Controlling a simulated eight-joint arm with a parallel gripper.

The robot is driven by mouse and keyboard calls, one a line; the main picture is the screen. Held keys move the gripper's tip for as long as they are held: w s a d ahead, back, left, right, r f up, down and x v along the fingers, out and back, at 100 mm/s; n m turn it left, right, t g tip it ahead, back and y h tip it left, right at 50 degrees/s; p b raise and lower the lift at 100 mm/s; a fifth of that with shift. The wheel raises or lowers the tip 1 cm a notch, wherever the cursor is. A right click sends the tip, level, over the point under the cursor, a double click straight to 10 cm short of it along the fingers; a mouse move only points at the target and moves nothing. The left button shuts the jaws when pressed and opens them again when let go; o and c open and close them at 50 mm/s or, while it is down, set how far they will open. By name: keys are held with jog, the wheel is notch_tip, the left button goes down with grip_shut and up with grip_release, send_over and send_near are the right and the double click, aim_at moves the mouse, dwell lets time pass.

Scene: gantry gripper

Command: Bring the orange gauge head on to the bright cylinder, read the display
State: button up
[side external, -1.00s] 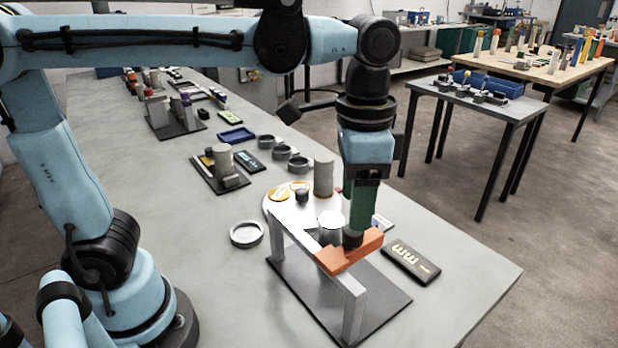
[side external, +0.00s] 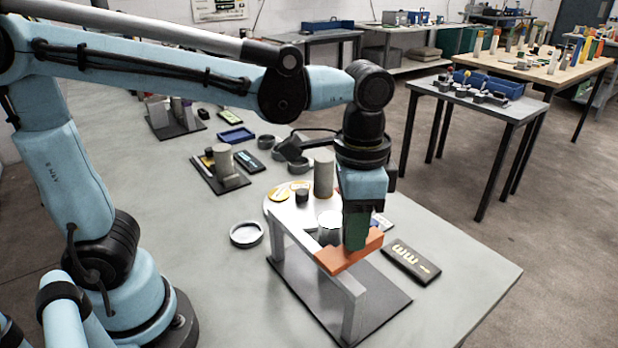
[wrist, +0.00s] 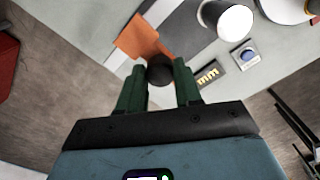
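The orange gauge head (side external: 335,262) sits across the rail of a grey metal gantry (side external: 300,245); it also shows in the wrist view (wrist: 140,36). Its dark knob (wrist: 160,71) lies between my fingertips. My gripper (side external: 355,244) points down over the gauge head with its green fingers apart, one on each side of the knob (wrist: 159,68). I cannot tell whether they touch it. The bright cylinder (side external: 329,235) stands behind the gauge head, apart from it; its white top shows in the wrist view (wrist: 235,22). The black display (side external: 410,262) with yellow marks lies right of the gantry.
A taller grey cylinder (side external: 324,172) stands on a white round plate with yellow discs (side external: 278,194). A shallow grey ring dish (side external: 246,234) lies left of the gantry. A small fixture with a grey cylinder (side external: 222,165) stands farther back. The bench front right is clear.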

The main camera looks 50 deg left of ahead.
grip_shut()
jog(key=a, duration=1)
jog(key=shift+a, duration=0.15)
jog(key=o, duration=0.7)
grip_release()
jog(key=shift+r, duration=0.1)
notch_tip(320, 180, up, 12)
jog(key=shift+f, duration=0.1)
dwell(0.4)
jog(key=shift+f, duration=6)
